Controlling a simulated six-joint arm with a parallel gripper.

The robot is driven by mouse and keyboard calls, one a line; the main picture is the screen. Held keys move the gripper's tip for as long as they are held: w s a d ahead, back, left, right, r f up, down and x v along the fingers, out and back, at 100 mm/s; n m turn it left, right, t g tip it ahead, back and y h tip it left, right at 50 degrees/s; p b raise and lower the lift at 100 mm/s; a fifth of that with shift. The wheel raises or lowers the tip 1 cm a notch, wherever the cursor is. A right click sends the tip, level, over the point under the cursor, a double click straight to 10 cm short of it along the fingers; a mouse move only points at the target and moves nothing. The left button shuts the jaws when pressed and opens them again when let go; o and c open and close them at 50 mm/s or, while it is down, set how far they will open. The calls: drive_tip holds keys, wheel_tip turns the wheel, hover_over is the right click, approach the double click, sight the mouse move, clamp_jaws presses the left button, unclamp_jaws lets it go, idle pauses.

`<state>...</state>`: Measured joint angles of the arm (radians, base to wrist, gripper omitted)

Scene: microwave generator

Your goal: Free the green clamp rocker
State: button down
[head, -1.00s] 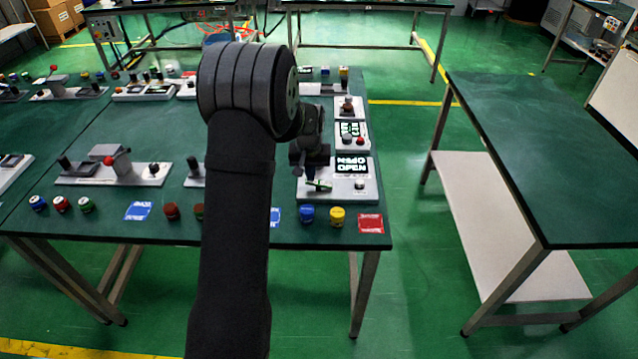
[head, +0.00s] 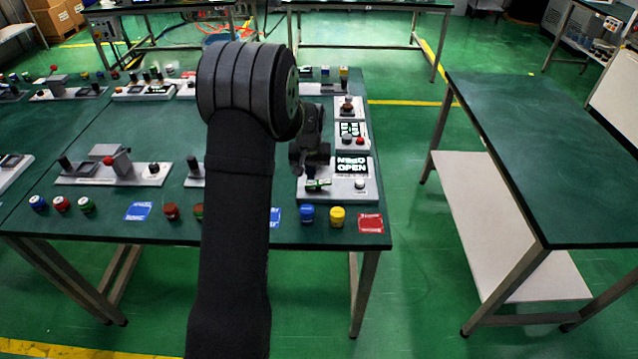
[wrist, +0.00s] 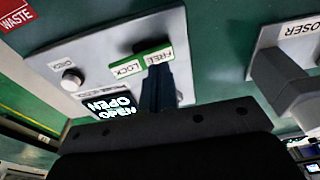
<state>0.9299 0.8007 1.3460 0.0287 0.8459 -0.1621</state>
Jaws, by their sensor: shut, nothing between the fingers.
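The green clamp rocker (wrist: 141,62) sits on a light grey panel, with a LOCK label on its left half and a FREE label on its right half in the wrist view. In the head view the rocker (head: 318,184) is at the panel's front left. My gripper (wrist: 156,72) is shut and empty, its dark fingers at the FREE half. I cannot tell whether the tips touch it. In the head view my gripper (head: 309,170) is just above and behind the rocker. Which way the rocker is tipped is hard to tell.
A black display (wrist: 108,103) with white text, partly reading OPEN, and a round button (wrist: 72,79) share the panel. Blue (head: 307,215) and yellow (head: 337,216) cylinders and a red card (head: 370,223) lie in front. A grey CLOSER-type lever block (wrist: 287,85) stands at right.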

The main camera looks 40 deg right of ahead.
sight(311, 183)
wheel_tip(311, 183, up, 6)
drive_tip(key=shift+f, duration=0.15)
idle(0.5)
wheel_tip(311, 183, down, 7)
drive_tip(key=shift+f, duration=0.1)
idle(0.5)
drive_tip(key=shift+r, duration=0.3)
drive_tip(key=shift+r, duration=3.95)
drive_tip(key=a+r+n+g, duration=0.2)
drive_tip(key=a+n, duration=0.5)
drive_tip(key=n, duration=0.2)
drive_tip(key=shift+a+r, duration=0.2)
drive_tip(key=shift+a, duration=0.05)
